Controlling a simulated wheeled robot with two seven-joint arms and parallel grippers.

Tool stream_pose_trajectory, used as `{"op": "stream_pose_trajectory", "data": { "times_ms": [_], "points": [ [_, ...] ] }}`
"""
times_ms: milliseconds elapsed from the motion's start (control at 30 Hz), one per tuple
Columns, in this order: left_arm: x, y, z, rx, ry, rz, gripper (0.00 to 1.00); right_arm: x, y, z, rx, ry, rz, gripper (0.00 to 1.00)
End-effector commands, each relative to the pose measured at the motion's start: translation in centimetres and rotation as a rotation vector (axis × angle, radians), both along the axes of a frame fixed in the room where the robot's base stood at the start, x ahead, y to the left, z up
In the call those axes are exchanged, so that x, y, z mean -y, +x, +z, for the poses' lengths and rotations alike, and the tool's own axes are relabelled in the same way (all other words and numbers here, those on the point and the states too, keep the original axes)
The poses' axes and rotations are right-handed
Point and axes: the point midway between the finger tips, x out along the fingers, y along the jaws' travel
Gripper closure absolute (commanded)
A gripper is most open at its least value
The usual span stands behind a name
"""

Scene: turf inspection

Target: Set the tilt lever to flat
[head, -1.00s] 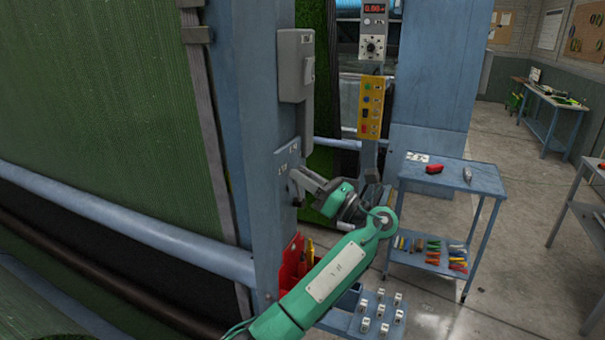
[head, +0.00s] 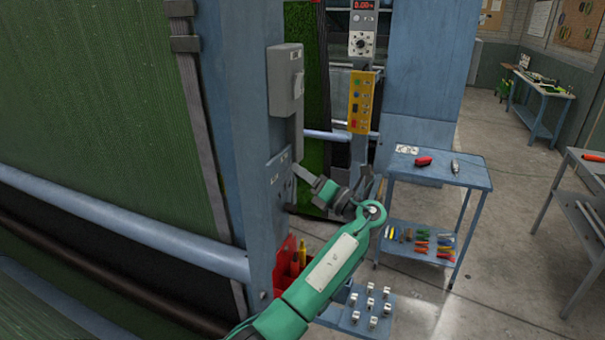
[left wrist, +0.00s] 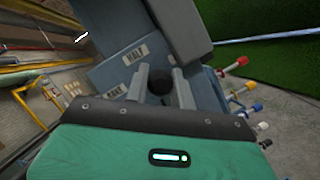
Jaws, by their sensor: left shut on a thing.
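The tilt lever's dark round knob (left wrist: 160,84) shows between the two grey fingers of my left gripper (left wrist: 161,88) in the left wrist view. The gripper is shut on it. In the head view my left gripper (head: 300,174) reaches from the right to the lever plate (head: 272,192) on the blue post; the lever itself is mostly hidden there. Beside the lever in the wrist view are two white labels, one that seems to read HALF (left wrist: 136,52) and one that seems to read RAKE (left wrist: 114,91). No FLAT label is readable. My right gripper is out of view.
A grey box (head: 285,80) is fixed on the post above the plate. A red holder (head: 287,265) with tools sits below. A blue cart (head: 440,174) stands to the right, with open floor beyond. A yellow button panel (head: 363,100) hangs behind.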

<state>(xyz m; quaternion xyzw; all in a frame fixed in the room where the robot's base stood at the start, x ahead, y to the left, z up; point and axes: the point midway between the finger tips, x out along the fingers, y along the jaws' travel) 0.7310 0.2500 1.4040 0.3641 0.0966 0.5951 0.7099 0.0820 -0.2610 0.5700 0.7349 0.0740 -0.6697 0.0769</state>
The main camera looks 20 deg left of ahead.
Motion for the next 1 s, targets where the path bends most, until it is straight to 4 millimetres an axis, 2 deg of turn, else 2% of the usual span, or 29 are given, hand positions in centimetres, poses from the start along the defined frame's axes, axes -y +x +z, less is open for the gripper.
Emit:
{"op": "stream_pose_trajectory", "data": {
  "times_ms": [267, 300, 400, 767, 867, 1000],
  "points": [
    [0.0, 0.0, 0.1, 0.002, 0.001, -0.002, 1.00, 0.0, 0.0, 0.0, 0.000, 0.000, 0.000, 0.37],
    [0.0, 0.0, 0.1, 0.002, 0.002, -0.001, 0.69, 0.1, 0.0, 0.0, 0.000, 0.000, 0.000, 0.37],
    [0.0, 0.0, 0.1, 0.002, 0.001, -0.001, 0.53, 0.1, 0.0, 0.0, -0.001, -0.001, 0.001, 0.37],
    [0.5, -0.1, -0.3, 0.001, 0.000, -0.002, 0.53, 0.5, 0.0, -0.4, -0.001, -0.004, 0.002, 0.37],
    [1.5, -0.4, -0.8, 0.000, -0.001, -0.002, 0.53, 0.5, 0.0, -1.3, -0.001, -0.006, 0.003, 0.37],
    [3.9, -1.1, -1.9, 0.002, -0.002, -0.004, 0.53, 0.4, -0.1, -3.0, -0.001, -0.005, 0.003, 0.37]
  ]
}}
